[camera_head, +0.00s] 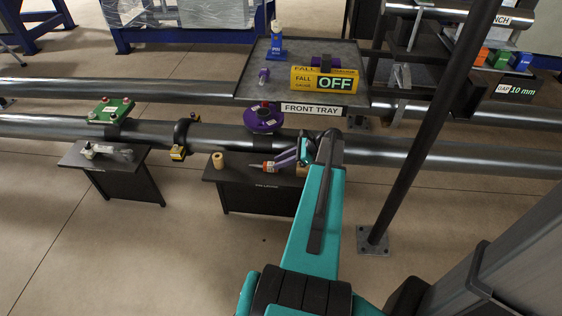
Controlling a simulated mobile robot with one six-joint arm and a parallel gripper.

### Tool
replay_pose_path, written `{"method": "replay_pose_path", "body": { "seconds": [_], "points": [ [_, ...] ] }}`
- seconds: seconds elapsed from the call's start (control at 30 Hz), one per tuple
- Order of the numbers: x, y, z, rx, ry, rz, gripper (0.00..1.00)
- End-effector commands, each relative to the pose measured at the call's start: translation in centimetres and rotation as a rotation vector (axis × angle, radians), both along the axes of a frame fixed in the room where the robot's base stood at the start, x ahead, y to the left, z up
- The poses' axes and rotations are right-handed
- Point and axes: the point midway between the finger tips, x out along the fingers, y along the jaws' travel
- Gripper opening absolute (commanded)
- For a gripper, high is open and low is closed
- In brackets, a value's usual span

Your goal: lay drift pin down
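My gripper (292,156) is small in the head view, at the end of my teal arm, over the low dark stand (235,177) in front of the near pipe. Purple parts show at its tip. Just left of and below it is a slim pointed item (267,166) with a grey tip to the left and an orange-red and white body; it lies roughly level. I cannot tell whether this is the drift pin, nor whether it touches the gripper or the stand. Finger opening is too small to read, and my wrist hides part of that area.
The front tray (357,101) holds a yellow sign, a blue-white bottle (277,43) and a small purple item (263,76). Two long pipes cross the scene. A tan roll (218,160) stands on the low stand. A dark slanted post (430,125) rises right of my arm.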

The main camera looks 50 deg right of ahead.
Motion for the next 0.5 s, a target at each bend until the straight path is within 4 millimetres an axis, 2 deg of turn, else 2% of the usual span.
{"method": "replay_pose_path", "body": {
  "seconds": [0.23,0.37,0.5],
  "points": [
    [0.0,0.0,0.0,0.0,0.0,0.0,0.25],
    [-0.01,0.01,0.0,0.0,0.0,0.0,0.45],
    [-0.01,0.01,-0.01,0.0,0.0,0.0,0.47]
  ]
}}
